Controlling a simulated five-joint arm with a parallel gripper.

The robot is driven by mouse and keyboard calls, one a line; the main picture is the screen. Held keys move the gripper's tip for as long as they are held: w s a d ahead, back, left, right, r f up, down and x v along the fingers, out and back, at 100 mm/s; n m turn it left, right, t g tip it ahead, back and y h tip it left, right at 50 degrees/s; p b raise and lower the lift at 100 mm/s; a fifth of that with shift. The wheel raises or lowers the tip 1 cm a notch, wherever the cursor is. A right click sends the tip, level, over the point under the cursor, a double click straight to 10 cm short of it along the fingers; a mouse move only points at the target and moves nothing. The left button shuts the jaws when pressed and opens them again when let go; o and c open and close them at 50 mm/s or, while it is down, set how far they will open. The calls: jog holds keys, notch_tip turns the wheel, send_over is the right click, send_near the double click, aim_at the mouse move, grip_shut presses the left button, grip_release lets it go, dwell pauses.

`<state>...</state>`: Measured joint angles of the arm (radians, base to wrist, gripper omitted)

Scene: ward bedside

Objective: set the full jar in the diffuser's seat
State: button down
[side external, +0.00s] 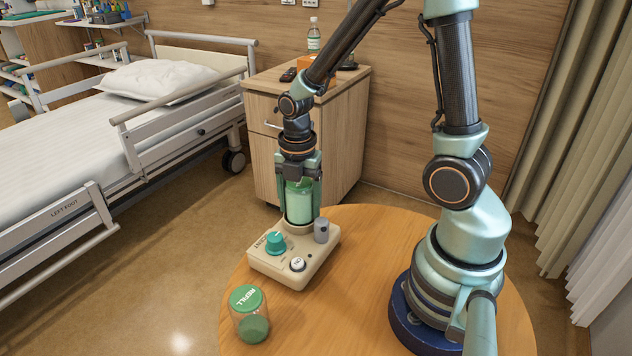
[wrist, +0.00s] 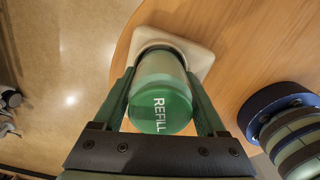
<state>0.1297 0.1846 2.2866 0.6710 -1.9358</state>
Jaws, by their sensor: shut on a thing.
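My gripper (side external: 301,196) is shut on the full jar (side external: 299,207), which holds pale green contents up to a high level. In the wrist view its green lid (wrist: 160,110) reads REFILL, and my fingers hold the jar from both sides. The jar is about upright over the rear of the cream diffuser (side external: 282,272). Its base is at or just above the seat; I cannot tell if it touches. The diffuser has a teal knob (side external: 274,243), a white button (side external: 297,264) and a grey post (side external: 321,231). The jar and my gripper hide most of the seat.
Another jar (side external: 250,318), with a green lid and a little green at its bottom, stands on the round table (side external: 385,235) in front of the diffuser. A bedside cabinet (side external: 345,135) stands behind with a bottle (side external: 313,36). A bed (side external: 90,150) is at left.

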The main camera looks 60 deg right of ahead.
jog(key=shift+f, duration=0.3)
grip_release()
dwell(0.3)
jog(key=shift+r, duration=4)
jog(key=shift+a+r+m, duration=0.15)
jog(key=shift+r+m, duration=0.3)
jog(key=shift+m, duration=0.15)
jog(key=r+m, duration=0.1)
jog(key=m, duration=0.1)
jog(key=a+r+m+t, duration=0.1)
jog(key=m, duration=0.1)
jog(key=r+m+t, duration=0.1)
jog(key=r+m, duration=0.1)
jog(key=m, duration=0.1)
jog(key=shift+s+a, duration=0.25)
jog(key=shift+s, duration=0.15)
jog(key=r+m+t, duration=0.1)
jog(key=m, duration=0.3)
jog(key=s+a+r+m+t, duration=0.1)
jog(key=r+m, duration=0.1)
jog(key=m, duration=0.2)
jog(key=s+a+r+m+t, duration=0.1)
jog(key=r+m, duration=0.1)
jog(key=m, duration=0.2)
jog(key=shift+s+a+t, duration=0.1)
jog(key=shift+a+t, duration=0.05)
jog(key=shift+t, duration=0.15)
